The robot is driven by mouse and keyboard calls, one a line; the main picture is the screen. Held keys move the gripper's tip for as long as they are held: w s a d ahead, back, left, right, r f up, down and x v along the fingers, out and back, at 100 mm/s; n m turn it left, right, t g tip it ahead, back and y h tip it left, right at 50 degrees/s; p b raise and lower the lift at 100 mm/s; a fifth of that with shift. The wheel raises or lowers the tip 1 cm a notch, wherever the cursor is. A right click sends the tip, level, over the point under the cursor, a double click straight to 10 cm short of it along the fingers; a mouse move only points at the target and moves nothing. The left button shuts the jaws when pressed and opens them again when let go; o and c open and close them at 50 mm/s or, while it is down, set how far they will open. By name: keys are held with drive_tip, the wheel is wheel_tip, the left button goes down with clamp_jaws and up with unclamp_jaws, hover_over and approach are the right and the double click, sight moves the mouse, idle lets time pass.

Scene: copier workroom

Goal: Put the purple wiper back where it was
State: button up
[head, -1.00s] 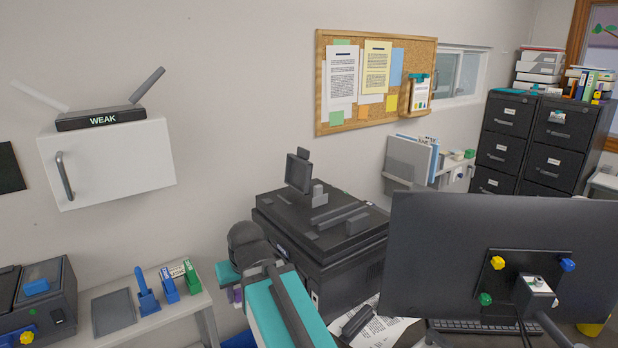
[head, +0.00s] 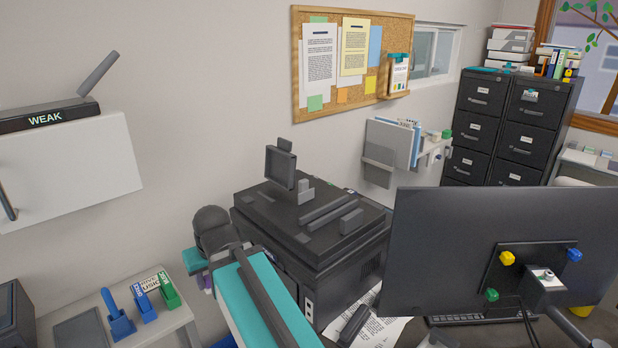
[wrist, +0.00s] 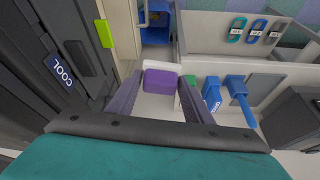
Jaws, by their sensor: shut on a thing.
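The purple wiper (wrist: 159,80), a purple block with a white part along its far side, sits between the two finger tips of my gripper (wrist: 161,88) in the wrist view. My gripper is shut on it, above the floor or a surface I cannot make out. In the head view my gripper (head: 203,272) is mostly hidden behind my own arm, and only a small purple patch shows there. A blue wiper (head: 117,316), a blue block (head: 144,303) and a green block (head: 168,291) stand on the light side table (head: 98,308) to the left of my gripper.
A black copier (head: 310,235) stands right of my arm. A big monitor (head: 450,265) is at the right front. A white wall cabinet (head: 75,170) hangs at the left. A blue bin (wrist: 155,25) and coloured tags on a panel show in the wrist view.

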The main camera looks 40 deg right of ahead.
idle(0.3)
drive_tip(key=s+d+r+p, duration=0.1)
drive_tip(key=d+r+p, duration=0.2)
drive_tip(key=d+r, duration=0.4)
drive_tip(key=d+r+n+p, duration=0.1)
drive_tip(key=d+r+p, duration=0.1)
drive_tip(key=d+r, duration=0.5)
drive_tip(key=s+d+r+n+p, duration=0.1)
drive_tip(key=d+r+p, duration=0.2)
drive_tip(key=d+r, duration=0.4)
drive_tip(key=shift+s+d+y+p, duration=0.35)
drive_tip(key=shift+d+y, duration=0.05)
drive_tip(key=shift+d, duration=4.35)
drive_tip(key=shift+r, duration=0.15)
drive_tip(key=shift+f+b, duration=1.35)
drive_tip(key=shift+f, duration=2.7)
drive_tip(key=shift+f, duration=0.3)
drive_tip(key=o, duration=1.4)
